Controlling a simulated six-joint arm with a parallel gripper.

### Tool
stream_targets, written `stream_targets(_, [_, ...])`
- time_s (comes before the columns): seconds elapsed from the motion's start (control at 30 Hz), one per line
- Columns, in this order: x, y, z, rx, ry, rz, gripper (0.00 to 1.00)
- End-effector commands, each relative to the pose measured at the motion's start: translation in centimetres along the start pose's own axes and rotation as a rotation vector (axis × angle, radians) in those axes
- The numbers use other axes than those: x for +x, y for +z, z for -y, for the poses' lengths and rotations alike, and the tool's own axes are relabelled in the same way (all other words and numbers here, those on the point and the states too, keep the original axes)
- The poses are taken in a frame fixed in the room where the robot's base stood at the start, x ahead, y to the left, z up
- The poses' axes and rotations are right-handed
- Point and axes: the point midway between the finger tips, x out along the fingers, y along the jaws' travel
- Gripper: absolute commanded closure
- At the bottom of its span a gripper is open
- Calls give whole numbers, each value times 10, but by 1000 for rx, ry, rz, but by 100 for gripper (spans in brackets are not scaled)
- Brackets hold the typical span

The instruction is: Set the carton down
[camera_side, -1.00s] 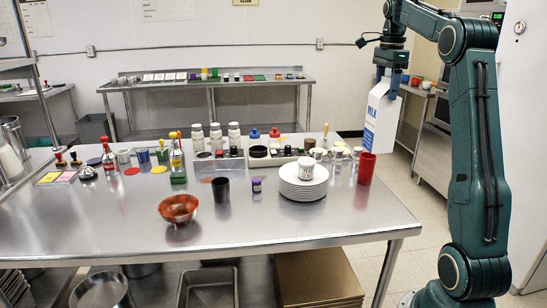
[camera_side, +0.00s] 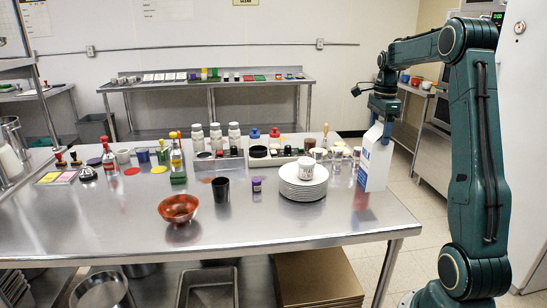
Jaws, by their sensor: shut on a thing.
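The white and blue milk carton (camera_side: 376,163) is upright at the right end of the steel table (camera_side: 300,222). Its base appears level with the tabletop near the right edge, though I cannot tell whether it touches. My gripper (camera_side: 383,120) is shut on the carton's top from above.
A stack of white plates (camera_side: 303,188) with a white cup (camera_side: 306,167) on top stands just left of the carton. A red bowl (camera_side: 178,208), a dark cup (camera_side: 221,189) and a small purple-topped jar (camera_side: 256,185) stand further left. The table's front right is clear.

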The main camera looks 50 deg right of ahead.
Motion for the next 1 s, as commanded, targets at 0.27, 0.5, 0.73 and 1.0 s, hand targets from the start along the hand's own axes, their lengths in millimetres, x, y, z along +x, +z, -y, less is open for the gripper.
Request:
stream_targets(0.27, [11,0,1,0,-6,-1,100])
stream_targets(0.5, [17,0,1,0,-4,-1,100])
stream_targets(0.73, [39,0,1,0,-3,-1,100])
stream_targets(1.0, [54,0,1,0,-5,-1,100])
